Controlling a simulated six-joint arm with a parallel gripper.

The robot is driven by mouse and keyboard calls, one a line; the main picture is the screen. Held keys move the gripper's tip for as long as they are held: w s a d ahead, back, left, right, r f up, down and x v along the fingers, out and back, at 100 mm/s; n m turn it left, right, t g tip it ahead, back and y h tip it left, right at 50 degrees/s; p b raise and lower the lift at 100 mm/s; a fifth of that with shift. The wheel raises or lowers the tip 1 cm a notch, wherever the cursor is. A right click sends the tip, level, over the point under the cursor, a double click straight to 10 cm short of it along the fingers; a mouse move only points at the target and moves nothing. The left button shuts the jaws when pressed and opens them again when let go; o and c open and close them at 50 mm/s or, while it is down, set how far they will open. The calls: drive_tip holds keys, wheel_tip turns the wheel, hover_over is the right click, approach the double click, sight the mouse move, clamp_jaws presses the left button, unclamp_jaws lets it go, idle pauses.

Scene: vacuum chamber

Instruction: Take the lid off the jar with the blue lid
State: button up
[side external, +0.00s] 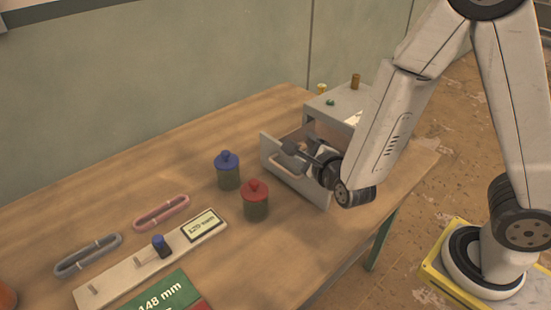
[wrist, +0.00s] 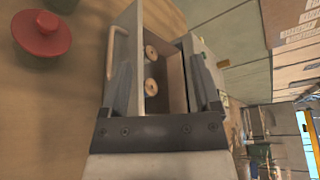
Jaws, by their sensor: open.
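The jar with the blue lid (side external: 228,172) stands upright on the wooden table with its lid on, left of the open drawer. The jar with the red lid (side external: 255,202) stands close in front of it, also lidded. The red lid also shows at the upper left of the wrist view (wrist: 42,34). A dark piece at that view's top edge is too cropped to identify. My gripper (side external: 296,148) is over the open drawer, right of both jars. In the wrist view its fingers (wrist: 160,62) are apart with nothing held between them.
The grey box's drawer (side external: 292,184) is pulled out and holds two round tan pieces (wrist: 151,52). Knobs stand on the box (side external: 345,103). A pale strip with a blue-topped peg (side external: 158,245), pink (side external: 161,212) and grey (side external: 88,255) loops lie left. The table behind the jars is clear.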

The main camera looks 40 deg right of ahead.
drive_tip(key=r, duration=0.1)
drive_tip(key=n+g+y, duration=0.6)
drive_tip(key=n+g, duration=0.4)
drive_tip(key=n, duration=2.1)
approach(225, 152)
drive_tip(key=shift+s+x, duration=0.15)
drive_tip(key=shift+x, duration=0.85)
drive_tip(key=shift+s+x, duration=0.1)
drive_tip(key=shift+x, duration=0.85)
drive_tip(key=shift+f, duration=0.25)
drive_tip(key=shift+w+x, duration=0.1)
drive_tip(key=shift+x, duration=1.1)
drive_tip(key=shift+w+x, duration=0.15)
drive_tip(key=shift+x, duration=1.1)
